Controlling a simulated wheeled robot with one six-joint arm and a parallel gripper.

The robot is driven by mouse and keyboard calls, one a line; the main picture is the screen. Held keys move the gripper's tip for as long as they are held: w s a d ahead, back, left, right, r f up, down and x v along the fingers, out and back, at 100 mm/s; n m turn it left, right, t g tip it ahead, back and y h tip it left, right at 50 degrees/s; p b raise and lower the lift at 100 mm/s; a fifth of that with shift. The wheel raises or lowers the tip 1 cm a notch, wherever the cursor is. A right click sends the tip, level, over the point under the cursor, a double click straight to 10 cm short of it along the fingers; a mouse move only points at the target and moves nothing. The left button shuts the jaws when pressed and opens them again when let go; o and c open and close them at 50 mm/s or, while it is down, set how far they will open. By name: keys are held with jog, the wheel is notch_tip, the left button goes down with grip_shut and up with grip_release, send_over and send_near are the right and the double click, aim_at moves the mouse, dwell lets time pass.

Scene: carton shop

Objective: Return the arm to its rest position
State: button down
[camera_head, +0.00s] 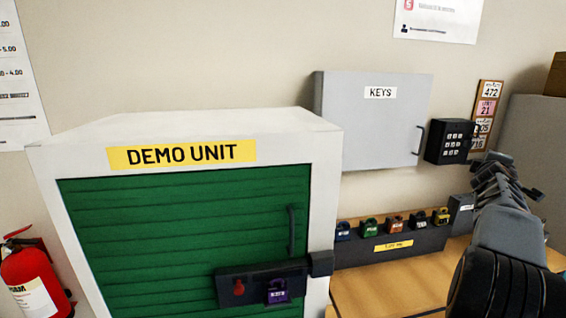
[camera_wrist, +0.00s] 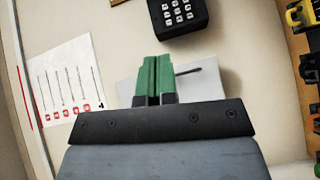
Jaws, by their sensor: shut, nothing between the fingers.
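My arm shows at the right of the head view, reaching up from the lower right corner. Its end with my gripper (camera_head: 493,170) is beside the black keypad (camera_head: 455,141), in front of the wall; the fingertips are hard to make out there. In the wrist view my gripper (camera_wrist: 153,66) has its two green fingers together, shut with nothing held. The keypad also shows in the wrist view (camera_wrist: 178,14), above the fingertips and apart from them.
The white demo unit (camera_head: 85,150) with a green shutter (camera_head: 180,225) stands left. The grey key cabinet (camera_head: 375,135) hangs on the wall, closed. Below it, a dark rack (camera_head: 400,248) of several coloured padlocks stands on the wooden bench (camera_head: 390,290). A fire extinguisher (camera_head: 35,280) is far left.

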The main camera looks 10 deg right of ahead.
jog(key=s+a+f+m+g+y, duration=0.1)
jog(key=s+f+m+g, duration=0.3)
jog(key=f, duration=0.5)
jog(key=s+a+f+m+g+y, duration=0.1)
jog(key=a+f+m+g+y, duration=0.2)
jog(key=a+f, duration=0.5)
jog(key=s+a+f+y, duration=0.2)
jog(key=s+a+y, duration=0.1)
jog(key=a, duration=1)
jog(key=s+a+f+y, duration=0.2)
jog(key=s+a, duration=0.4)
jog(key=a, duration=0.8)
jog(key=s+a+f+y, duration=0.2)
jog(key=s+a+y, duration=0.2)
jog(key=a, duration=0.9)
jog(key=shift+s+a+f, duration=0.3)
jog(key=shift+s+a, duration=0.05)
jog(key=shift+s, duration=0.25)
